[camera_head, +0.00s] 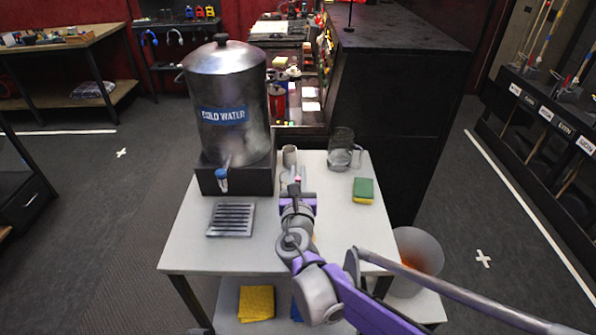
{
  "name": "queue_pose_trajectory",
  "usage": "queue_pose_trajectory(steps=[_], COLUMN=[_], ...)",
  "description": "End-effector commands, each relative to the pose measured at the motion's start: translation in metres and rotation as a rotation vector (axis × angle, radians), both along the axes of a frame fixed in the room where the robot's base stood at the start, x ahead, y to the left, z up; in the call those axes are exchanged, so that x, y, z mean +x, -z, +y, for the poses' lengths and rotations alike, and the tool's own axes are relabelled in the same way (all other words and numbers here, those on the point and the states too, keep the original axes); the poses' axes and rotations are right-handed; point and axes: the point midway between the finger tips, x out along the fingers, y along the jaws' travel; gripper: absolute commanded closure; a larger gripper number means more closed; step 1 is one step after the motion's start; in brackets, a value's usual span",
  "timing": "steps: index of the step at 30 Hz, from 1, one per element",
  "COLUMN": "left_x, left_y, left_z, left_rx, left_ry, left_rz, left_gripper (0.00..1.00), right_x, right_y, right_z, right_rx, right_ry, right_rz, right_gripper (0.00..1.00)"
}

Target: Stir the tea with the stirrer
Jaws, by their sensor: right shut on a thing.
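A small pale cup (289,154) stands on the white table, just beyond my right gripper. My right gripper (296,186) reaches in from the lower right over the middle of the table, close to the near side of the cup. It is shut on a small thin thing, which looks like the stirrer; the gripper and wrist hide most of it. I cannot see whether its tip is inside the cup. The tea inside the cup is not visible. My left gripper is not in view.
A large metal cold water dispenser (228,95) stands at the table's left, with a drip tray (231,219) in front. A glass pitcher (342,152) and a green-yellow sponge (363,190) are at the right. The white table (195,255) is clear at its front left.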

Motion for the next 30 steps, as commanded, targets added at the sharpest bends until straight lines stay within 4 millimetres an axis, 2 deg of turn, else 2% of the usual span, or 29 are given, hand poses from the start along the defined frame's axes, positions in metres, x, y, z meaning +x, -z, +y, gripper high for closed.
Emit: queue_pose_trajectory(steps=[3, 18, 30], left_x=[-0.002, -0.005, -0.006], left_y=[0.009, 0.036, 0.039], left_z=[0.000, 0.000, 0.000], left_rx=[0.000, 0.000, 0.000], left_ry=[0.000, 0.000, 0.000], left_rz=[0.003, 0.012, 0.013], left_gripper=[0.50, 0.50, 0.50], right_x=[0.000, 0.000, 0.000], right_y=[0.012, 0.051, 0.056], right_z=[0.000, 0.000, 0.000], right_rx=[-0.001, 0.000, 0.000], right_ry=[0.000, 0.000, 0.000], right_rz=[0.001, 0.001, 0.000], right_gripper=[1.00, 1.00, 1.00])
